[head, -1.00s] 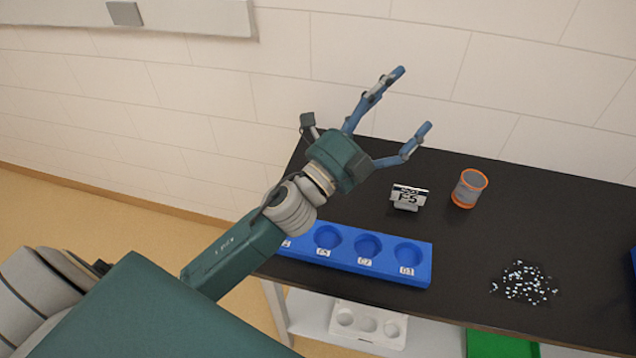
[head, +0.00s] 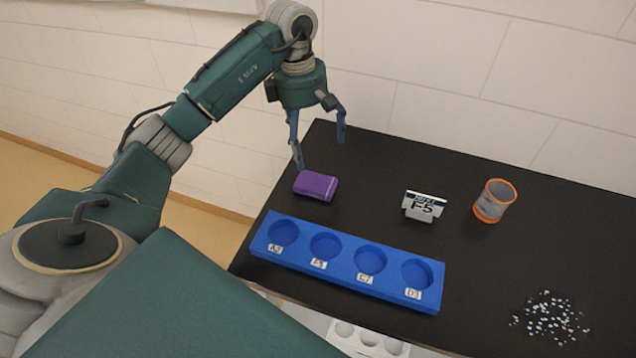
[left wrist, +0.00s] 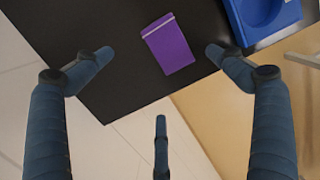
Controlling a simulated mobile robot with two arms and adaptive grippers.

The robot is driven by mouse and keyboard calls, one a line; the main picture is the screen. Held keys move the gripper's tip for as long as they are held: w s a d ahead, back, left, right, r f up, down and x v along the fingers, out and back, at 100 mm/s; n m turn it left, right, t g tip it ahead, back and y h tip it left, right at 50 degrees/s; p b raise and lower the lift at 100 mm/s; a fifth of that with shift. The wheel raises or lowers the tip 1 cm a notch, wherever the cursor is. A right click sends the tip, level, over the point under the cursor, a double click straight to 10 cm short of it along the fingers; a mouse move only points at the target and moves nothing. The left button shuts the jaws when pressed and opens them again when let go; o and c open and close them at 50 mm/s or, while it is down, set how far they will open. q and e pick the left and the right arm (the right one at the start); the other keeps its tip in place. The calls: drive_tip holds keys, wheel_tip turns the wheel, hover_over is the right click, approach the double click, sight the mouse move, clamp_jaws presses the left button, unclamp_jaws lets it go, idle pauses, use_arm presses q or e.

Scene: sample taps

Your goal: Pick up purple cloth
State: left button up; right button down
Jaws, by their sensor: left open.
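The purple cloth (head: 316,186) is a small folded pad lying on the black table near its left edge. It also shows in the left wrist view (left wrist: 168,45), beyond the fingertips and roughly between them. My left gripper (head: 320,153) points down above and just behind the cloth in the head view. Its blue fingers are spread, open and empty. In the left wrist view the fingers (left wrist: 157,58) are wide apart, and I see no contact with the cloth. My right gripper is not in view.
A blue rack (head: 345,281) with labelled round wells lies in front of the cloth. A sign marked F5 (head: 423,206) and an orange-rimmed cup (head: 494,201) stand to the right. Small pale bits (head: 550,318) are scattered at the front right. A wall rises behind the table.

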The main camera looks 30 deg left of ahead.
use_arm(q)
hover_over(317, 178)
drive_tip(key=a, duration=0.1)
wheel_tip(317, 178, down, 4)
drive_tip(key=shift+w+f+p, duration=0.1)
drive_tip(key=shift+f+p, duration=0.15)
drive_tip(key=shift+p, duration=0.15)
drive_tip(key=f+p, duration=0.1)
drive_tip(key=f, duration=0.1)
drive_tip(key=d+f+p, duration=0.1)
drive_tip(key=f, duration=0.1)
drive_tip(key=shift+f, duration=0.65)
drive_tip(key=c, duration=1)
